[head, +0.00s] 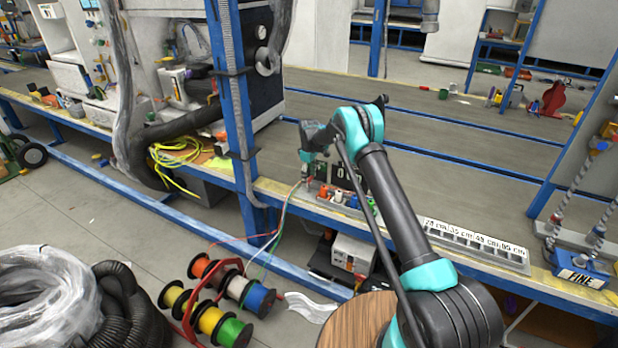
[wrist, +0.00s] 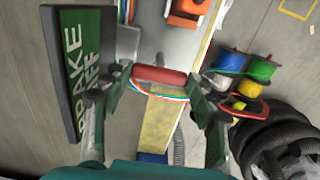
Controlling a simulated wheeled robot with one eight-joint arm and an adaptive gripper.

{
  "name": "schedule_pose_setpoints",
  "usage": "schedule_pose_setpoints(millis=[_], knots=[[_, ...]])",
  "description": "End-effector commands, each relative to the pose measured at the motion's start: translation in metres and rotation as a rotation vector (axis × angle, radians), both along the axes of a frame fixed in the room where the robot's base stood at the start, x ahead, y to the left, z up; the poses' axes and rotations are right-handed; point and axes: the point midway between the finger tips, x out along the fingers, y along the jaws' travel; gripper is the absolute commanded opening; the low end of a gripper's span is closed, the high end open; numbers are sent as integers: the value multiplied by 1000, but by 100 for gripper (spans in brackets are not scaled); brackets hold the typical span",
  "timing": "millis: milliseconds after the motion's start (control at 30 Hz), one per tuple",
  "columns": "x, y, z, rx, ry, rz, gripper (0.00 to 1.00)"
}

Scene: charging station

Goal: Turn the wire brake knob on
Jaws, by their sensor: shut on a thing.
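My gripper (wrist: 160,78) has its two fingers on either side of a red cylindrical knob (wrist: 160,74) and is shut on it. The knob lies across the picture between the fingertips. A dark green sign (wrist: 84,62) with white letters, partly legible as "BRAKE" and "OFF", stands at the left of the wrist view. In the head view my gripper (head: 307,174) is at the front edge of the bench, and the knob in it is too small to make out clearly.
Several coloured wires hang from the knob area to a rack of wire spools (head: 228,305) on the floor. A row of coloured parts (head: 345,199) sits right of my gripper. A blue post (head: 235,110) stands close at its left. A grey labelled tray (head: 475,246) lies further right.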

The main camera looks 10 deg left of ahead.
Motion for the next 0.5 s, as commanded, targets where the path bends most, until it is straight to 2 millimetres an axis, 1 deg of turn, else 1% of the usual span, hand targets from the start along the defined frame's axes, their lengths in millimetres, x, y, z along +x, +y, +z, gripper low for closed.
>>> schedule_pose_setpoints(millis=[267,500], knots=[[0,0,0,0,0,-23,30],[0,0,0,0,0,-139,30]])
